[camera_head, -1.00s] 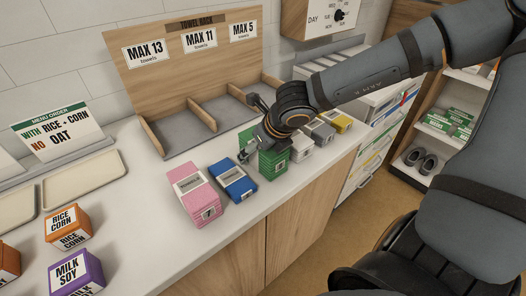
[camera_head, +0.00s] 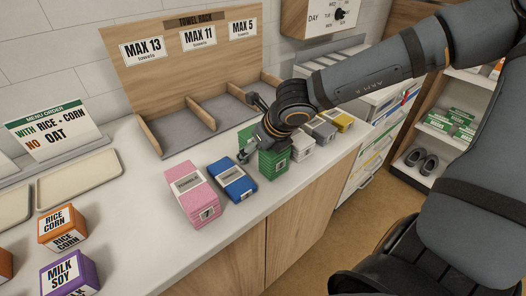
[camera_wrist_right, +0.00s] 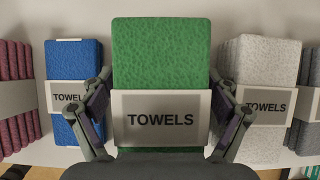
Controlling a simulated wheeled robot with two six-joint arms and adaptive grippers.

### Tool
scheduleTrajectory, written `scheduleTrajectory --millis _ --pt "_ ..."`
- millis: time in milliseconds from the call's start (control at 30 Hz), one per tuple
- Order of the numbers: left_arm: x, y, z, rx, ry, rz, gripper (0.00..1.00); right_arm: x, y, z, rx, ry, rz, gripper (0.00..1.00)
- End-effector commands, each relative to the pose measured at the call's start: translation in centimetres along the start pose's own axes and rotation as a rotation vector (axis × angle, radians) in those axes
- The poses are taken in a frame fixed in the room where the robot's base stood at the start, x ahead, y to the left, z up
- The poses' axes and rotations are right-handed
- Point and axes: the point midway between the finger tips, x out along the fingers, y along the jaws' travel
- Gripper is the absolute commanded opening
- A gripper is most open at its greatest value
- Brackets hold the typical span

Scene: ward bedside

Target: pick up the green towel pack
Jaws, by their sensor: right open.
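The green towel pack (camera_head: 273,164) stands on the white counter, between the blue pack and the white pack. In the right wrist view the green pack (camera_wrist_right: 160,60) fills the middle, with its white TOWELS band facing the camera. My right gripper (camera_head: 258,148) is over the pack in the head view, hiding part of it. In the wrist view the right gripper (camera_wrist_right: 160,112) is open, with one finger on each side of the pack. I cannot tell whether the fingers touch it. My left gripper is not in view.
The blue pack (camera_head: 233,180) and pink pack (camera_head: 192,193) stand to the left. White (camera_head: 302,145), grey (camera_head: 321,130) and yellow (camera_head: 340,120) packs stand to the right. The wooden towel rack (camera_head: 180,75) behind has empty compartments. The blue and white packs sit close beside the fingers.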

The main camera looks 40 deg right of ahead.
Motion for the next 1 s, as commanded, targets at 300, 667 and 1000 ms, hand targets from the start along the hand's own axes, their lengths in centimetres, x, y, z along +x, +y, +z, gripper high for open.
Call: scheduleTrajectory --millis 300,667,1000 --pt "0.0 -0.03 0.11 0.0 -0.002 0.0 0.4 -0.02 -0.01 0.02 0.0 0.0 0.0 0.74" --pt "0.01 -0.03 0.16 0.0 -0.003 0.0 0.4 0.0 0.01 -0.01 0.0 0.0 0.0 0.25" --pt "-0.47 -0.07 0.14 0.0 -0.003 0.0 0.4 -0.25 0.01 0.13 0.0 0.001 0.0 0.23"
